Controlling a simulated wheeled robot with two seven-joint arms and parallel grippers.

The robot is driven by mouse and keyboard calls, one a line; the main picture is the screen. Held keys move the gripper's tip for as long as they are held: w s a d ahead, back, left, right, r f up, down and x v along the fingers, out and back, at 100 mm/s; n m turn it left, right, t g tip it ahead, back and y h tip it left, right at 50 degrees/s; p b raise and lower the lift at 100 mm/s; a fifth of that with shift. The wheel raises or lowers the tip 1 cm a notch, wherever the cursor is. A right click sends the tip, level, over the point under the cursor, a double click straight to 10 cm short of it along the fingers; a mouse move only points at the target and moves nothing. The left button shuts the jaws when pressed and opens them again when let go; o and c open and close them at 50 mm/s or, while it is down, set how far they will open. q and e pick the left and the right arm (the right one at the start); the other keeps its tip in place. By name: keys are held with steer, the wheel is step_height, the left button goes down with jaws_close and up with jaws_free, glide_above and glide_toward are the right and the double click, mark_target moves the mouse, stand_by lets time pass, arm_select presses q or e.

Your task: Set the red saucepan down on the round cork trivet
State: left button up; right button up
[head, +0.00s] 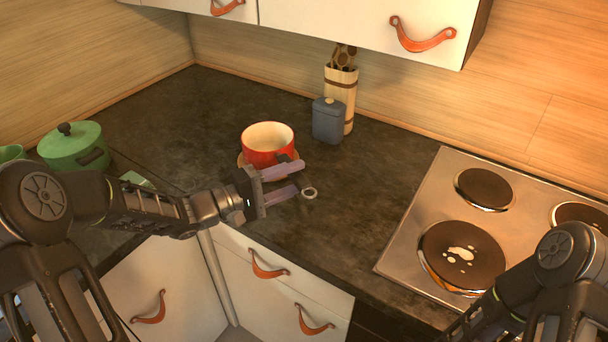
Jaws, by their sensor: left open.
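The red saucepan (266,157) with a cream inside stands upright on the dark counter, towards the back. The round cork trivet (240,160) shows as a tan edge under and around its base, so the pan appears to rest on it. A short dark handle piece shows at the pan's front right, partly hidden by my gripper. My left gripper (290,181) is open just in front of the pan, its two purple-grey fingers pointing right, with nothing seen between them. My right arm shows at the lower right, but its gripper is out of view.
A small metal ring (309,193) lies right of the fingertips. A blue-grey canister (328,120) and a utensil holder (342,88) stand behind the pan. A steel hob (408,240) is at right. A green lidded pot (75,146) is at left. Counter between pan and hob is clear.

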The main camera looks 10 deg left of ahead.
arm_select(q)
steer(key=v, duration=0.4)
steer(key=shift+s+a, duration=0.1)
steer(key=shift+s, duration=0.05)
stand_by(0.4)
